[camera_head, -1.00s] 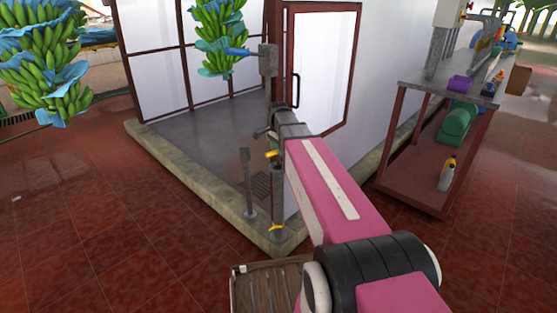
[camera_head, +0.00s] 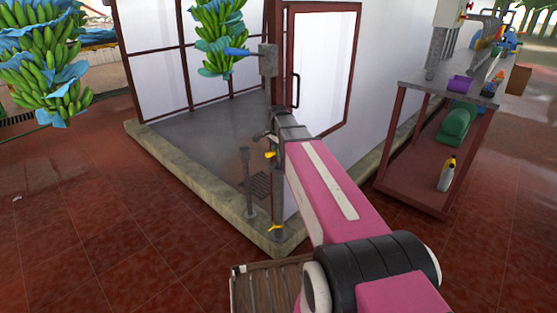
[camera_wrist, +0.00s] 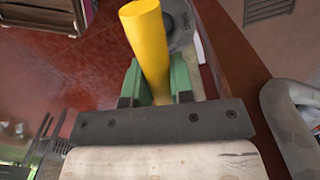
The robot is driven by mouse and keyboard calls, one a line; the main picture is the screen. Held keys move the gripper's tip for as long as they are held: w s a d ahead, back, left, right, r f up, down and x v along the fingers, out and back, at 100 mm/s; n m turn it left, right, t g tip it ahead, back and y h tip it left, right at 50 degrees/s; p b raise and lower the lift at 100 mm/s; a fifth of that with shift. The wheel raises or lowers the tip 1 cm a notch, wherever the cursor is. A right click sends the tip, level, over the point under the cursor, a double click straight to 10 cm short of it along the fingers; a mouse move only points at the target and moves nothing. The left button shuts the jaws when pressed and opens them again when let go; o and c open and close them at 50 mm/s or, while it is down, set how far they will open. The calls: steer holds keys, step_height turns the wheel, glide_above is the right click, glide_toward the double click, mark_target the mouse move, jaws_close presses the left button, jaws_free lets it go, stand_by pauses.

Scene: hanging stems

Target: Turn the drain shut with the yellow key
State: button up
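In the wrist view, the yellow key (camera_wrist: 150,45) is a thick round bar. It runs down between the two green fingers of my gripper (camera_wrist: 157,85), which sit close against its sides with no clear gap. A round grey fitting (camera_wrist: 180,22) shows beside its upper end. In the head view, a small yellow piece of the key (camera_head: 270,155) shows just below the end of my arm, beside an upright grey pipe. My fingertips are hidden there by my own arm. A second, smaller yellow handle (camera_head: 276,228) sits low on that pipe.
A floor grate (camera_head: 262,184) lies behind. Banana bunches (camera_head: 218,40) hang at the back left. A work table (camera_head: 405,82) stands right. Red floor at left is clear.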

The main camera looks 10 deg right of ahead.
steer(key=n, duration=0.4)
steer(key=shift+n, duration=0.4)
jaws_close()
steer(key=shift+n, duration=0.4)
steer(key=n, duration=0.4)
